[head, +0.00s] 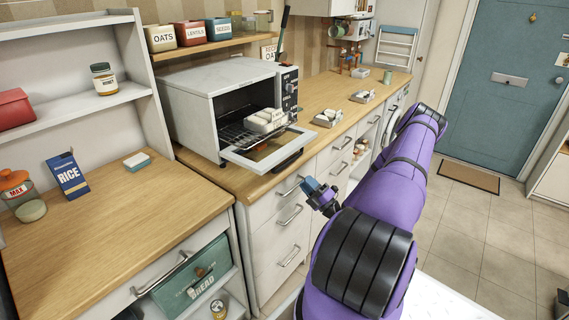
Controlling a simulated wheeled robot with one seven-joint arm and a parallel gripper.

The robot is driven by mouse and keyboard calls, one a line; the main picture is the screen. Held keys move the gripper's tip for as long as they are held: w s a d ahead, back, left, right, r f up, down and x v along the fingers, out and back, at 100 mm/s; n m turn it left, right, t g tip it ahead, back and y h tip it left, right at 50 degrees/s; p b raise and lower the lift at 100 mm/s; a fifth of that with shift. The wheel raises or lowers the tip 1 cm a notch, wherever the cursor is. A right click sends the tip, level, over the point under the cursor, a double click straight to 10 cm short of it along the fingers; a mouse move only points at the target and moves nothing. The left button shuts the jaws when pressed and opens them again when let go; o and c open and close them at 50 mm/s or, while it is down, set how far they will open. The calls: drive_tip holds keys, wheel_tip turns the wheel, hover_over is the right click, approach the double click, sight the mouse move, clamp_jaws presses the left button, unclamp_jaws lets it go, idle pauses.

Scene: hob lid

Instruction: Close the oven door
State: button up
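A white countertop oven (195,90) stands on the wooden counter against the wall. Its door (238,157) is hinged down and open, lying out roughly flat towards the counter's front edge. The dark door handle (288,162) is at the door's outer side. Inside, a wire rack (236,133) shows, with a pale object (266,119) on it near the opening. My gripper (316,190), with blue fingers, is in front of the drawers, below and to the right of the door. It looks apart from the door. Whether its fingers are open is too small to tell.
Drawers (285,235) lie below the counter, close to my gripper. Pale trays (329,118) stand on the counter right of the oven. A lower wooden worktop (105,225) with a rice box (68,175) is at left. The tiled floor at right is mostly clear.

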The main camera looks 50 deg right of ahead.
sight(288, 161)
drive_tip(key=x, duration=1)
drive_tip(key=shift+w+d+r, duration=0.1)
drive_tip(key=shift+w+r, duration=0.05)
drive_tip(key=shift+w, duration=0.2)
clamp_jaws()
